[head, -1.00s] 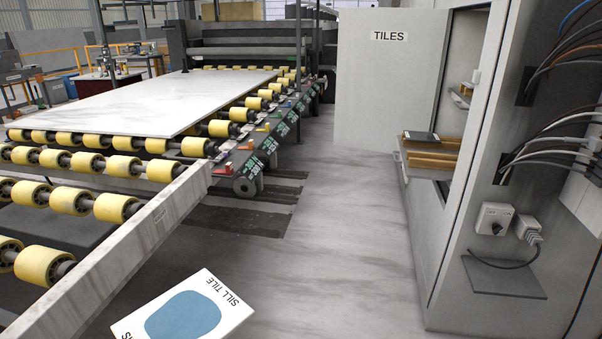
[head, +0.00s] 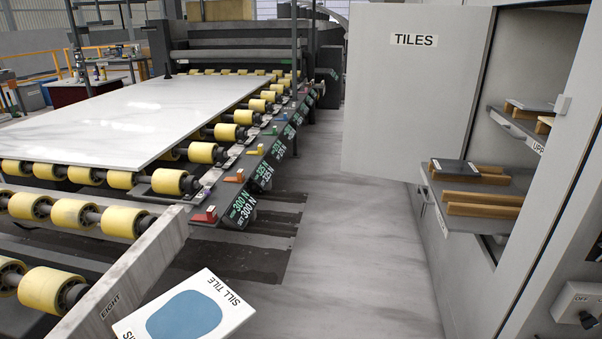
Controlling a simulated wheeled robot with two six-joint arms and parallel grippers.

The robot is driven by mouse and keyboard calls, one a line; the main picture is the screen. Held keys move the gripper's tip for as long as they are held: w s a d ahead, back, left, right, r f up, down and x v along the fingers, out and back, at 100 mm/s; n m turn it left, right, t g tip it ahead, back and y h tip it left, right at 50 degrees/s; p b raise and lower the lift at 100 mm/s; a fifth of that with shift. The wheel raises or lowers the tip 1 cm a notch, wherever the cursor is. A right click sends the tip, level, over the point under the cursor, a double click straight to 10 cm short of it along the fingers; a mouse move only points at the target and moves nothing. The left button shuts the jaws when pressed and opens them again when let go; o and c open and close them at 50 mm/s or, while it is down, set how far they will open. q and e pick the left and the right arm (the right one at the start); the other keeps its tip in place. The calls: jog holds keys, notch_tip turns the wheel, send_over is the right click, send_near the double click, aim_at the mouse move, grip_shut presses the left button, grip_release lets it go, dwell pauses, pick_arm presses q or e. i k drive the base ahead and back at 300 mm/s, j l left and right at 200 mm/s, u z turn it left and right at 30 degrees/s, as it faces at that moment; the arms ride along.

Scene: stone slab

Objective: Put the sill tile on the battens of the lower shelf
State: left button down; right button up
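A white board (head: 222,318) lettered "SILL TILE" with a blue rounded patch (head: 184,316) is at the bottom of the head view, cut off by the frame. I cannot tell whether the tile itself is on it. At the right, an open cabinet (head: 548,200) has a grey lower shelf (head: 448,214) slid partly out or projecting. Wooden battens (head: 486,210) lie on the lower shelf, with more behind. A thin dark tile (head: 454,167) lies on the rear battens at their left end. Neither gripper is in view.
An upper shelf (head: 516,126) holds a grey tile (head: 532,105) on battens. The cabinet's open door (head: 400,110) is lettered "TILES". A roller line with yellow rollers (head: 175,181) carries a large stone slab (head: 110,125) on the left. Clear floor (head: 350,230) runs between.

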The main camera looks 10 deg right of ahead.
aim_at(474, 198)
jog(key=i+j+z, duration=0.1)
jog(key=i+z, duration=0.25)
jog(key=i+j+z, duration=0.2)
jog(key=i+z, duration=0.2)
jog(key=i+j+z, duration=0.35)
jog(key=i, duration=0.15)
jog(key=i+j+z, duration=0.2)
jog(key=z, duration=0.2)
jog(key=i+j+z, duration=0.15)
jog(key=j+z, duration=0.2)
jog(key=i+j+z, duration=0.15)
jog(key=j+z, duration=0.6)
jog(key=i+l, duration=0.05)
